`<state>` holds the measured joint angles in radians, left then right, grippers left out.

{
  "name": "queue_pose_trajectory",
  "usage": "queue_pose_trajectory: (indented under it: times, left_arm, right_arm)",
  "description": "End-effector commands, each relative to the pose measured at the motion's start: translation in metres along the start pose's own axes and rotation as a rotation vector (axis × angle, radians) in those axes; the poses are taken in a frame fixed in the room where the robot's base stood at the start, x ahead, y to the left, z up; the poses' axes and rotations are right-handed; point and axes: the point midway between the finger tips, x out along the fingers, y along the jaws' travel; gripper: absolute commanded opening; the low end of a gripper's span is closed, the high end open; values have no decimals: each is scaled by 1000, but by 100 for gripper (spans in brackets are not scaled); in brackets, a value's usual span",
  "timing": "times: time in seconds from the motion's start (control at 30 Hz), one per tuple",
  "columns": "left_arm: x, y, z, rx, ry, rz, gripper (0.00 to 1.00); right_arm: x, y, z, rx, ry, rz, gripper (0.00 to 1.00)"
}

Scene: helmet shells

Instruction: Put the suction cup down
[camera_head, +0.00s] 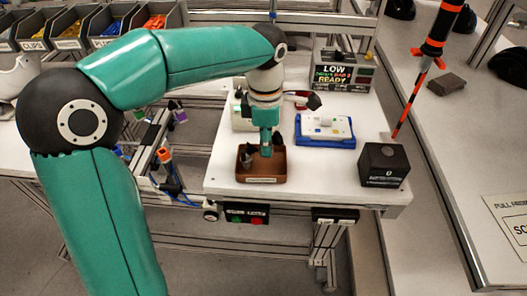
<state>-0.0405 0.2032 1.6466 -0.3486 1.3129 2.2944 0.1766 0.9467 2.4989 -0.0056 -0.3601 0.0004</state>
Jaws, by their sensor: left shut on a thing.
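My left gripper (267,146) points down over a small brown tray (242,177) on the white table. A dark grey piece (248,156) shows in the tray just left of the fingers. My right gripper is out of view.
A blue tray with a white panel (325,130) and a black box (384,165) stand to the right. A sign box (343,76) is behind. An orange-black pole (428,60) slants down at right. Part bins (70,28) line the back left. Bare table lies between brown tray and black box.

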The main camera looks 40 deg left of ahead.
Motion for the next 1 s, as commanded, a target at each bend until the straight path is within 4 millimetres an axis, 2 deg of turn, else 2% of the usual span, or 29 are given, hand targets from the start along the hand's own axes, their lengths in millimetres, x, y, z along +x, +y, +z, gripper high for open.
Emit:
queue_pose_trajectory:
  times: [0.23,0.67,0.7,0.8,1.0]
  left_arm:
    - [34,-1,-1,0,3,-4,0]
    - [42,0,-1,1,1,-2,0]
    - [40,0,-1,1,1,-1,29]
    - [40,0,-1,1,1,-2,45]
    - [40,0,-1,1,1,-2,47]
  right_arm:
    - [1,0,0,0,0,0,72]
    - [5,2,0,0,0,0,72]
    - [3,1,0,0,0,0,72]
    - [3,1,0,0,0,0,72]
    - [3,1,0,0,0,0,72]
